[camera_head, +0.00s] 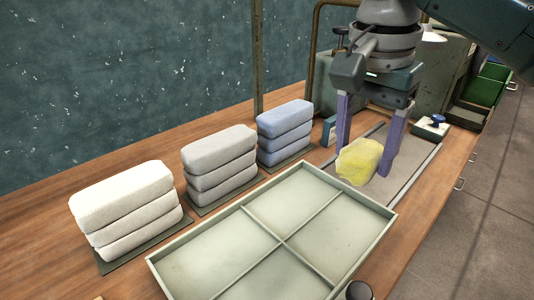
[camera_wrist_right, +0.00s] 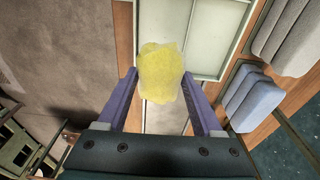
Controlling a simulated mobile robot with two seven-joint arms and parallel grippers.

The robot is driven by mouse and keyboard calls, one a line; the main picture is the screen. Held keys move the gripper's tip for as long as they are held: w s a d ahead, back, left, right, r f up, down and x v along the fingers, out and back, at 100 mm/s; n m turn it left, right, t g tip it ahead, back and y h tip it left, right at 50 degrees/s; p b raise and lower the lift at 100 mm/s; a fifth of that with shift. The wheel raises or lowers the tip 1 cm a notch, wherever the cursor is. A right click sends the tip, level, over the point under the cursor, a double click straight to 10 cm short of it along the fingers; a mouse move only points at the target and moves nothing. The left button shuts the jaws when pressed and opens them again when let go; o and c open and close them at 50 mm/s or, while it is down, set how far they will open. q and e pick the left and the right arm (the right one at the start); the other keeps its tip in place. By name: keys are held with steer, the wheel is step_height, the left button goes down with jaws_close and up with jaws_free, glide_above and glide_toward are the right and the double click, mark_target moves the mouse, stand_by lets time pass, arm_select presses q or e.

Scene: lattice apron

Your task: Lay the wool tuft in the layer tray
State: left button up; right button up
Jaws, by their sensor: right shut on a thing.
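A yellow wool tuft (camera_head: 359,162) is held between the purple fingers of my right gripper (camera_head: 366,158). In the right wrist view the tuft (camera_wrist_right: 161,72) sits between the fingertips of the gripper (camera_wrist_right: 164,88). The layer tray (camera_head: 381,220) is pale green with low walls and crossed dividers that make several compartments, and the visible ones look empty. The tuft is beyond the tray's far right end, above a grey surface. The tray (camera_wrist_right: 218,40) also shows in the right wrist view, partly behind the tuft. My left gripper is not in view.
Stacks of white (camera_head: 123,200), grey (camera_head: 219,163) and blue (camera_head: 285,130) padded blocks stand on dark mats left of the tray. A small box with a blue knob (camera_head: 438,121) is to the right of the gripper. A dark round object (camera_head: 359,290) is at the tray's near edge.

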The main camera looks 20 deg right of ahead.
step_height(320, 180, down, 9)
steer(key=shift+f+b, duration=0.1)
steer(key=shift+b, duration=0.6)
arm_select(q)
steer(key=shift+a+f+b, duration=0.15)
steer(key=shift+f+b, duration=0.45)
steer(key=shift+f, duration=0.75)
arm_select(e)
steer(key=shift+f, duration=2.2)
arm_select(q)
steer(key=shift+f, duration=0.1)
arm_select(e)
steer(key=shift+f, duration=0.2)
steer(key=o, duration=1.4)
steer(key=shift+o, duration=0.2)
